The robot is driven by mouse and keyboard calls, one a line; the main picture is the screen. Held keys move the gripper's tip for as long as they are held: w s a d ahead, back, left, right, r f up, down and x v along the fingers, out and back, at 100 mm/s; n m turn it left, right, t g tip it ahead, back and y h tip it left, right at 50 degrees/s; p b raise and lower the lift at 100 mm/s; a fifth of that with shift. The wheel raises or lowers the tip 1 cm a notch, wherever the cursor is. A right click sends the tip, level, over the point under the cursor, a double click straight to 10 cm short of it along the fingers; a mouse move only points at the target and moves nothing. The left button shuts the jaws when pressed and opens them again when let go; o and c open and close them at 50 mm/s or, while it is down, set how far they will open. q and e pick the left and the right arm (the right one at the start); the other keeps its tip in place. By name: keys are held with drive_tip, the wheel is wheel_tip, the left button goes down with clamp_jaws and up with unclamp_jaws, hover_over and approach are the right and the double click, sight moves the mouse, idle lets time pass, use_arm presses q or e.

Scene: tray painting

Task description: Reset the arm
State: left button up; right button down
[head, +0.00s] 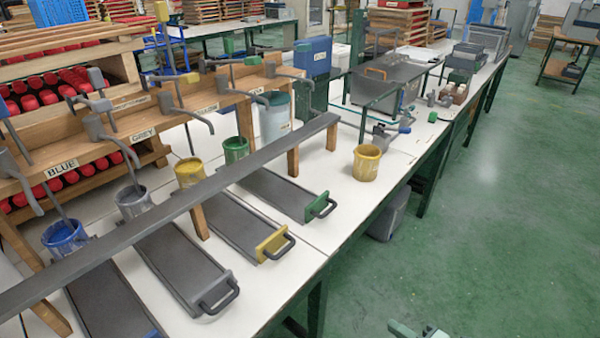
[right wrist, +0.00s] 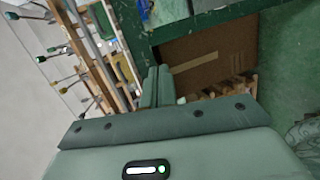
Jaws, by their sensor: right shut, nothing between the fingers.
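My right gripper (head: 405,328) shows only in part at the bottom edge of the head view, over the green floor and to the right of the white workbench. In the right wrist view its two grey-green fingers (right wrist: 158,84) are together with nothing between them. It is apart from the bench and from all objects on it. My left gripper is not in either view.
The workbench (head: 335,205) carries grey trays, one with a yellow end (head: 275,243), and paint buckets, including a blue one (head: 64,238) and a yellow one (head: 367,163). A long dark rail (head: 200,190) spans the trays. The floor (head: 490,220) at right is clear.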

drive_tip(key=s+d+f+m+g+h, duration=0.1)
drive_tip(key=s+d+f+m+h, duration=0.15)
drive_tip(key=d+f+m, duration=0.35)
drive_tip(key=s+d+f+m+h, duration=0.2)
drive_tip(key=d+f+m+h, duration=0.15)
drive_tip(key=f, duration=0.35)
drive_tip(key=s+d+f+m+g+h, duration=0.3)
drive_tip(key=s+f+m, duration=0.3)
drive_tip(key=s+f, duration=0.5)
drive_tip(key=s+a+f+m+g, duration=0.2)
drive_tip(key=s+a, duration=0.1)
drive_tip(key=s, duration=0.7)
drive_tip(key=s+a+f+m+g, duration=0.2)
drive_tip(key=s+a+g, duration=0.1)
drive_tip(key=s, duration=0.8)
drive_tip(key=s+a+f+m+g, duration=0.2)
drive_tip(key=s+a+f+g, duration=0.1)
drive_tip(key=s, duration=0.8)
drive_tip(key=shift+s, duration=0.15)
